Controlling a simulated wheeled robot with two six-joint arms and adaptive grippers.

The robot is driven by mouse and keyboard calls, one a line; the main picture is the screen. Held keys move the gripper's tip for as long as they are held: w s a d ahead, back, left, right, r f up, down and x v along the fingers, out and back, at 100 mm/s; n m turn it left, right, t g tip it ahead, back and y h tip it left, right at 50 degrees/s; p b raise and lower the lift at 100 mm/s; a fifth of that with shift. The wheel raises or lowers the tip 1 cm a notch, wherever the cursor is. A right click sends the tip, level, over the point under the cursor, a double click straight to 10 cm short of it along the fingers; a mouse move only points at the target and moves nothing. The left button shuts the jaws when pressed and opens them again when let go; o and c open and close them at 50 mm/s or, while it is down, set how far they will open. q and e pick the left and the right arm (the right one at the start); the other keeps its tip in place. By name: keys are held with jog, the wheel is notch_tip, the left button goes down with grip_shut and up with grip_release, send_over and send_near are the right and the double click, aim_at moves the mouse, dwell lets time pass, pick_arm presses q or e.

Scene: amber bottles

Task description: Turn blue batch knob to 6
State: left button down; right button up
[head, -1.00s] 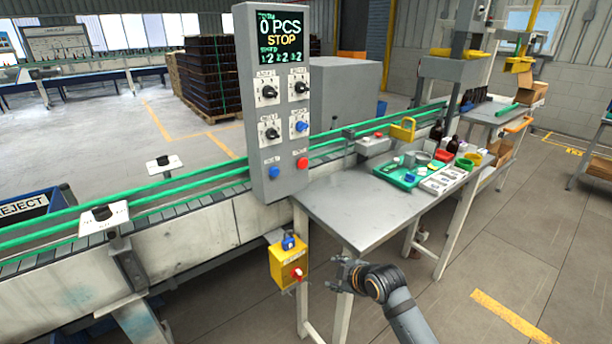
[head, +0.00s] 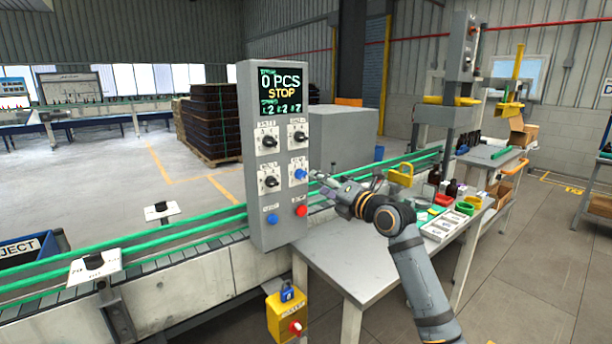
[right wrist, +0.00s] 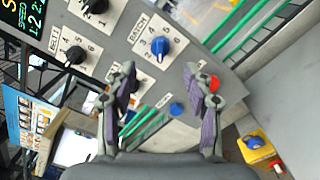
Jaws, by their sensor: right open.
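The blue batch knob (head: 300,174) is on the lower right of the knob group on the grey control panel (head: 258,235). In the right wrist view the blue knob (right wrist: 159,47) sits on a white plate marked BATCH, with numbers around it. I cannot surely tell which number it points at. My right gripper (head: 318,186) is just right of the knob in the head view. In the right wrist view its open fingers (right wrist: 160,84) are apart and empty, with the knob beyond and between them. They do not visibly touch it. My left gripper is not in view.
Three black knobs, a blue button (head: 272,219) and a red button (head: 301,211) share the panel. Its display (head: 281,90) reads 0 PCS and STOP. A conveyor (head: 180,260) runs behind. A grey table (head: 350,262) with trays and bottles lies under my right arm.

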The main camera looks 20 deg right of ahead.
aim_at(304, 177)
jog(key=p+x, duration=0.2)
jog(key=x, duration=0.4)
jog(key=shift+w+a+r, duration=0.1)
jog(key=shift+w, duration=0.25)
jog(key=shift+w+a, duration=0.15)
jog(key=shift+w, duration=0.25)
grip_shut()
